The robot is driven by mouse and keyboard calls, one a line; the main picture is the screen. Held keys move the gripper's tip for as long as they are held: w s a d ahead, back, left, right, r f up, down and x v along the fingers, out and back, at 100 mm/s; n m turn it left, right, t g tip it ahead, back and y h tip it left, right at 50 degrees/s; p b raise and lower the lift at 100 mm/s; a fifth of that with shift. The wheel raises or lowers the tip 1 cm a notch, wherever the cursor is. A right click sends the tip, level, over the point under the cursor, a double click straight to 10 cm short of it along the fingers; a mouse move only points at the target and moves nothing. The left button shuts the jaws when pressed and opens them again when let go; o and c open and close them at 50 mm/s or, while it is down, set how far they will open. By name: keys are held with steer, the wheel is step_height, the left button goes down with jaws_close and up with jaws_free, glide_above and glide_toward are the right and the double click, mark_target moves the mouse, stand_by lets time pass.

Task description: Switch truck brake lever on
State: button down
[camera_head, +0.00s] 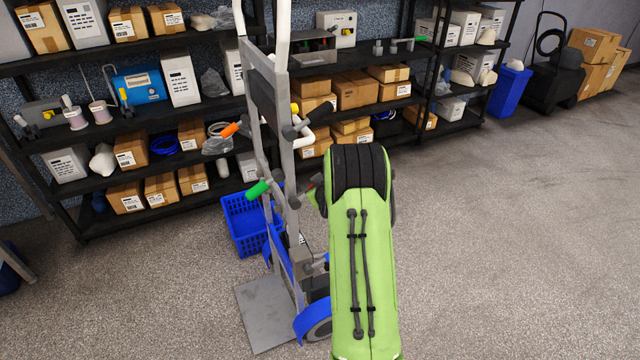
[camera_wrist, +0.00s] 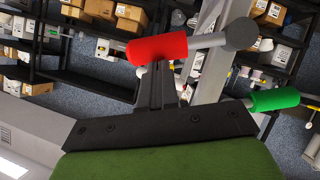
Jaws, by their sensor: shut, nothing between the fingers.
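The grey hand truck (camera_head: 284,130) stands upright in front of the shelves. In the wrist view a red-gripped lever (camera_wrist: 157,48) on a grey rod lies across the fingertips, and a green grip (camera_wrist: 275,99) shows at the right. My gripper (camera_wrist: 160,72) is shut and empty, its tips close to the red grip. I cannot tell whether they touch it. In the head view my green arm hides most of my gripper. No label marks the brake lever.
Shelves (camera_head: 75,163) with boxes run behind the truck. A blue crate (camera_head: 243,226) sits on the floor behind it. The truck's flat grey plate (camera_head: 264,312) and a blue-guarded wheel (camera_head: 314,324) are low in front. The floor at the right (camera_head: 520,230) is clear.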

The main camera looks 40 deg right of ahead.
steer(key=shift+f, duration=0.1)
stand_by(0.3)
steer(key=shift+s+d+f+b, duration=0.15)
steer(key=shift+d+b, duration=0.1)
steer(key=shift+b, duration=0.3)
steer(key=shift+f+m, duration=0.1)
steer(key=shift+m, duration=0.2)
step_height(320, 180, down, 8)
steer(key=d+m+t+y+b, duration=0.1)
steer(key=m+y+b, duration=0.3)
steer(key=b, duration=0.7)
steer(key=shift+s+d+r+m+y, duration=0.2)
steer(key=shift+s+d+m+y, duration=0.15)
steer(key=shift+d+y, duration=0.35)
